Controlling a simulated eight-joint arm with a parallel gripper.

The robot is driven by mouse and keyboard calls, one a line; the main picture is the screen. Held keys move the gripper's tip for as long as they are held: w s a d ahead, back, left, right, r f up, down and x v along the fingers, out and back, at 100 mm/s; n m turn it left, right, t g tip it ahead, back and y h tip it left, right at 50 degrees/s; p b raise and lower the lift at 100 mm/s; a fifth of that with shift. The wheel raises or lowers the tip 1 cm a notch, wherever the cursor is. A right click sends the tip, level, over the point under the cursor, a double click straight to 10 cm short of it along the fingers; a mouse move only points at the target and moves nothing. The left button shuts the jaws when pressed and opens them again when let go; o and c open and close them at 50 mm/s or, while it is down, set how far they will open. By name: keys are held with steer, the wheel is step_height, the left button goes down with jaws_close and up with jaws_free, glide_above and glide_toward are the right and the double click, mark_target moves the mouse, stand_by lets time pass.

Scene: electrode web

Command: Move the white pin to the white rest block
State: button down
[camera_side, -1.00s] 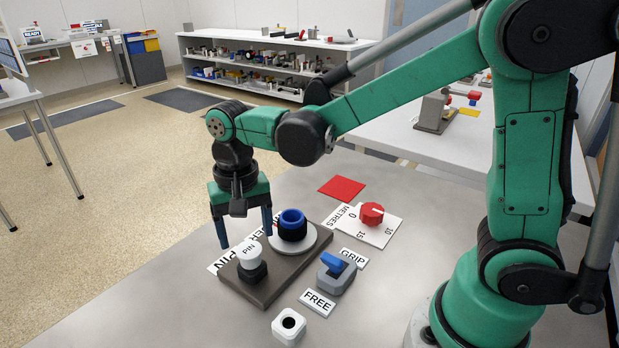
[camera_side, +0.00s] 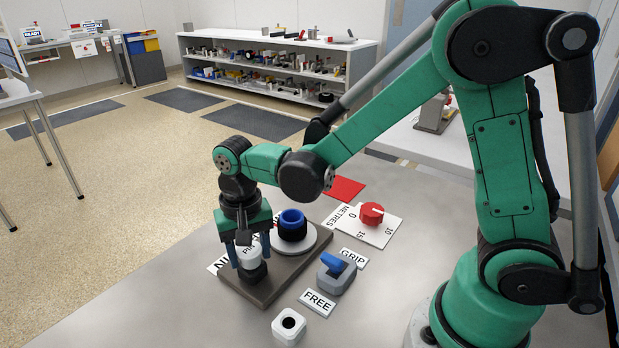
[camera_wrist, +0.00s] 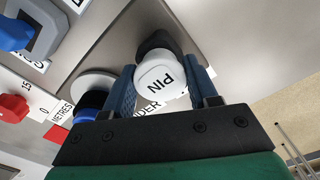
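The white pin (camera_side: 249,258), with PIN lettered on its cap, stands upright in a black collar on the brown base plate (camera_side: 287,272). My gripper (camera_side: 249,262) points down over it, with one blue finger on each side. In the wrist view the pin's white cap (camera_wrist: 165,80) fills the gap between the fingers (camera_wrist: 163,85), which appear closed against its sides. The pin is still in its collar. The white rest block (camera_side: 289,326), a small white cube with a dark round hole in its top, stands empty at the front of the table.
A blue-topped black cylinder (camera_side: 292,225) stands on a pale disc close behind the pin. A grey clamp with a blue lever (camera_side: 336,270) sits to the right, by GRIP and FREE labels. A red knob (camera_side: 371,213) and a red square (camera_side: 344,188) lie farther back.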

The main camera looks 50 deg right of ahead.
mark_target(249, 249)
steer(key=shift+r, duration=0.75)
stand_by(0.3)
steer(key=shift+r, duration=1.45)
steer(key=s+a+r+n, duration=0.1)
steer(key=s+n, duration=0.2)
steer(key=s, duration=0.2)
steer(key=s+a+r+n, duration=0.2)
steer(key=s+n, duration=0.1)
steer(key=s, duration=0.2)
steer(key=shift+s+a+r, duration=0.2)
steer(key=shift+s+a, duration=0.05)
steer(key=shift+f, duration=0.15)
steer(key=shift+f, duration=2.8)
